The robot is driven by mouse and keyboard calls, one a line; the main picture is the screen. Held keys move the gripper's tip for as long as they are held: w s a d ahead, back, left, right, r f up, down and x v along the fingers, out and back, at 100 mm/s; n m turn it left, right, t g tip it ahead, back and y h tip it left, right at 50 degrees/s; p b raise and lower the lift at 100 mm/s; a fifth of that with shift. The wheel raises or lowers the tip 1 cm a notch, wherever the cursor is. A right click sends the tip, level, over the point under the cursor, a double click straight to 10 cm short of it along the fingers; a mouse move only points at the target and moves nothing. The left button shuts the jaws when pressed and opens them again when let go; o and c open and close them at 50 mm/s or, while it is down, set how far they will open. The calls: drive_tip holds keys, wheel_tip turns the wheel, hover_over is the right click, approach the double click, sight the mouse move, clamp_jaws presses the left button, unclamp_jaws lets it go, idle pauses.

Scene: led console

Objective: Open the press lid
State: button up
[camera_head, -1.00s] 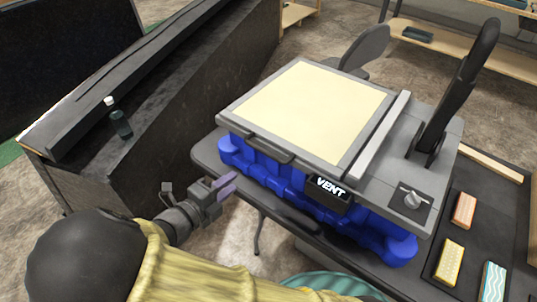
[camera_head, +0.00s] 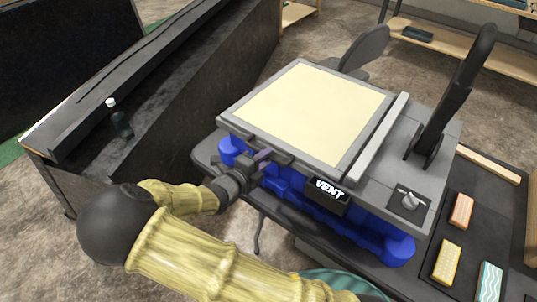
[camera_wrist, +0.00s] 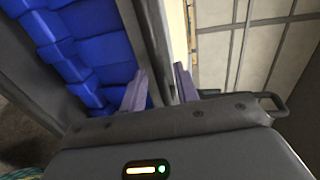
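The press (camera_head: 390,160) stands on a dark table with its flat lid (camera_head: 305,105) closed, a cream panel in a grey frame. A dark handle bar (camera_head: 275,156) runs along the lid's front edge. My gripper (camera_head: 262,158) is at the front left part of that edge, by the handle. In the wrist view its two purple fingers (camera_wrist: 160,92) are apart, one on each side of the lid's edge (camera_wrist: 155,45). I cannot tell whether they touch it. The blue base (camera_head: 290,190) shows below the lid, and a VENT label (camera_head: 328,190) is on the front.
A black upright lever (camera_head: 455,95) and a knob (camera_head: 409,199) are on the press's right side. Colored blocks (camera_head: 461,209) lie on a dark tray at the right. A dark counter with a bottle (camera_head: 120,122) stands at the left.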

drive_tip(key=shift+x, duration=1.15)
drive_tip(key=shift+c, duration=0.2)
clamp_jaws()
drive_tip(key=shift+r, duration=0.2)
